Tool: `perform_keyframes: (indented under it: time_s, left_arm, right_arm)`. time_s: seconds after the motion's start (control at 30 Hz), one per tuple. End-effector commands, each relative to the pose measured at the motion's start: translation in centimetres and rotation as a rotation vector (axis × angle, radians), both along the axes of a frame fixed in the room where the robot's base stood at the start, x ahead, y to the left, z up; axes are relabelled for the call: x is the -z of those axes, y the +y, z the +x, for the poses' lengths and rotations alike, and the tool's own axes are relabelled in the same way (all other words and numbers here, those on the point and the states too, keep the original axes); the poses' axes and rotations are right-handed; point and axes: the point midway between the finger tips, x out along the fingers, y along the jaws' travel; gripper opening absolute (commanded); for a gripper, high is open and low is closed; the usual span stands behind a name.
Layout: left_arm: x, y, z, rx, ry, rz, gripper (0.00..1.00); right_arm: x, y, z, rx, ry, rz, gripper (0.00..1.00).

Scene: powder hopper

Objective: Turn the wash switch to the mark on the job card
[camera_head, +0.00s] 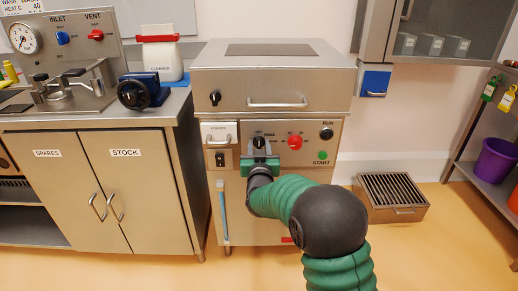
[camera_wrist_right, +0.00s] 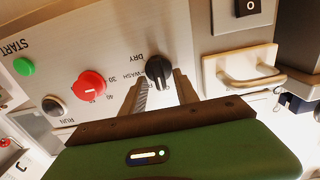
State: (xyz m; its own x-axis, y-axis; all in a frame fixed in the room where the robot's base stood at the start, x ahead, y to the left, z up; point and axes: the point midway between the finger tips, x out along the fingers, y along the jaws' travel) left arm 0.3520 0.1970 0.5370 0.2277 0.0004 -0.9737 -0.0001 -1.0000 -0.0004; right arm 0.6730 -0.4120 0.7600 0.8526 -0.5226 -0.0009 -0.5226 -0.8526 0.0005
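The wash switch, a black knob (camera_head: 259,142), sits on the steel machine's front panel, left of a red knob (camera_head: 295,142). In the right wrist view the black knob (camera_wrist_right: 158,70) has DRY and WASH printed beside it; its pointer direction is hard to read. My right gripper (camera_head: 260,158) is at this knob, its fingers apart with the knob between or just beyond the tips. I cannot tell whether they touch it. It also shows in the right wrist view (camera_wrist_right: 160,84). The job card (camera_head: 20,6) is cut off at top left; WASH and HEAT C 40 are legible. My left gripper is not in view.
The red knob (camera_wrist_right: 90,85) and a green START button (camera_head: 323,155) are close by on the panel. A handled drawer (camera_head: 217,139) and a rocker switch (camera_head: 220,159) are to the left. A grated step (camera_head: 394,195) stands on the floor at right.

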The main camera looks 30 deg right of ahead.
Motion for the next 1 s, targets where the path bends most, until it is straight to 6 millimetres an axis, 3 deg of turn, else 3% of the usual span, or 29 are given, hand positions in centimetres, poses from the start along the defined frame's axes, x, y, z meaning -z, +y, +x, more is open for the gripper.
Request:
perform_keyframes:
  time_s: [0.1, 0.37, 1.0]
  left_arm:
    - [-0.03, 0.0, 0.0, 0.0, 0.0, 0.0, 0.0]
    - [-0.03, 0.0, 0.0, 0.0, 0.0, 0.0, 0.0]
    - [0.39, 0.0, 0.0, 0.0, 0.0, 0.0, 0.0]
  right_arm:
    - [-0.01, 0.02, -0.02, 0.0, 0.0, 0.0, 0.35]
    - [0.01, 0.04, -0.03, 0.0, 0.0, 0.0, 0.01]
    - [0.14, -0.08, -0.12, 0.001, -0.048, 0.078, 0.0]
